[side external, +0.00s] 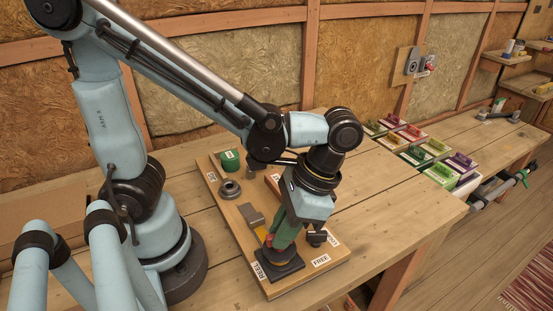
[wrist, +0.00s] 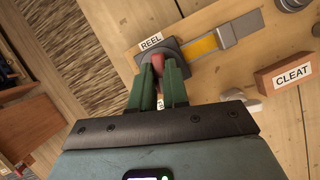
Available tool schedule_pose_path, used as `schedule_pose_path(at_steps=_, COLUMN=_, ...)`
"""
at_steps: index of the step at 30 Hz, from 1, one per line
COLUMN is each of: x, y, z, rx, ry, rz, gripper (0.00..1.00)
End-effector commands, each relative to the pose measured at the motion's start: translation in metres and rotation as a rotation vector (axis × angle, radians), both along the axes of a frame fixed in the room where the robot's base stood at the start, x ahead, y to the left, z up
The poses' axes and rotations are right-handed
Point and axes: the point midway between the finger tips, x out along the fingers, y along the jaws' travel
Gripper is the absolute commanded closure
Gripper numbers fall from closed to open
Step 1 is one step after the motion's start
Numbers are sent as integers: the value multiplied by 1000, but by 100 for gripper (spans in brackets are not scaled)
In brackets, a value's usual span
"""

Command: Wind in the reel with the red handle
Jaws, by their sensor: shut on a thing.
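The reel (wrist: 178,48) is a dark, low housing with a "REEL" label beside it, at the near end of a wooden board (side external: 222,190). A yellow strip (wrist: 203,45) runs from it to a grey plate (wrist: 238,35); the strip and plate also show in the side view. The red handle (wrist: 158,62) stands between the green fingers of my gripper (wrist: 160,76) in the wrist view. My gripper (side external: 278,246) is shut on it, pointing down over the reel. In the side view the fingers mostly hide the handle.
A brick-coloured block labelled "CLEAT" (wrist: 285,78) sits on the board. A green pot (side external: 230,160) and a grey round part (side external: 230,189) are at the board's far end. A "FREE" label (side external: 321,260) lies right of the reel.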

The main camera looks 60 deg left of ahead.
Motion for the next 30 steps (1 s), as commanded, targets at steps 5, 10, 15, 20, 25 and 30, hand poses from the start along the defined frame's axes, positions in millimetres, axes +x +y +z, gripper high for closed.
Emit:
schedule_pose_path(at_steps=5, x=-1, y=-1, z=1, rx=1, ry=4, rz=-133, gripper=100)
schedule_pose_path(at_steps=10, x=-1, y=-1, z=1, rx=1, ry=4, rz=-223, gripper=100)
schedule_pose_path(at_steps=15, x=-2, y=-2, z=1, rx=0, ry=4, rz=-279, gripper=100)
schedule_pose_path(at_steps=20, x=-2, y=-2, z=1, rx=0, ry=4, rz=-303, gripper=100)
schedule_pose_path(at_steps=25, x=-2, y=-2, z=1, rx=1, ry=4, rz=-309, gripper=100)
schedule_pose_path(at_steps=30, x=-2, y=-2, z=1, rx=0, ry=4, rz=-308, gripper=100)
